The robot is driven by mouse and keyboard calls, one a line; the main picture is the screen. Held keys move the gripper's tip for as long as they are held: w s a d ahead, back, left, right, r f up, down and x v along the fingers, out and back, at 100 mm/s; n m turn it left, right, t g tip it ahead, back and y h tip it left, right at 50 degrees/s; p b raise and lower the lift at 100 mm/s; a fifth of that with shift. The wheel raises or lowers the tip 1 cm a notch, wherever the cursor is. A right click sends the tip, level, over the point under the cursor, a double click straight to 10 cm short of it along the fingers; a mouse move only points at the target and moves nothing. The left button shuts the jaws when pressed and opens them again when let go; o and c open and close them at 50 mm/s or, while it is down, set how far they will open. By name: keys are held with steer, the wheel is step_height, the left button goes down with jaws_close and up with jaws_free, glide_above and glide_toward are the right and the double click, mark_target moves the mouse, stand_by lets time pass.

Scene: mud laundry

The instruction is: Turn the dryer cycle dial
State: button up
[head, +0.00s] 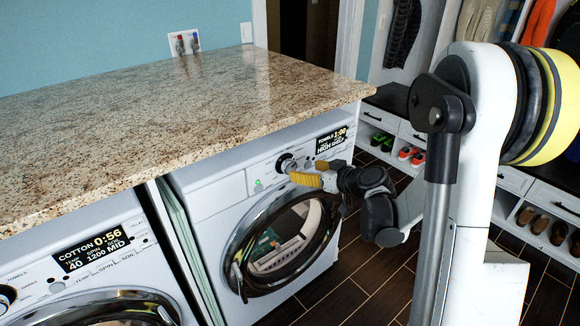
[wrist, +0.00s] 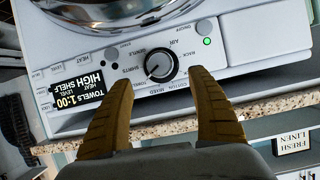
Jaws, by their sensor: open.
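The dryer (head: 205,190) is the white machine on the right under the counter, with a display (head: 331,139) reading TOWELS 1:00 HIGH SHELF. Its cycle dial (head: 286,163) is a round knob on the front panel. My gripper (head: 293,178) is open, with yellow fingers just in front of the dial. In the wrist view, the fingertips (wrist: 160,76) stand to either side of the dial, apart from it, with nothing between them.
A second machine (head: 40,275) with a COTTON 0:56 display stands to the left. A granite counter (head: 170,105) overhangs both panels. The dryer's round door (head: 240,245) is below the dial. Shoe cubbies (head: 545,222) stand at the right, with wooden floor between.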

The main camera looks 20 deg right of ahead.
mark_target(291, 167)
steer(key=b+x, duration=0.2)
steer(key=x, duration=0.7)
steer(key=shift+f+b, duration=0.1)
steer(key=shift+b, duration=0.2)
steer(key=c, duration=1.2)
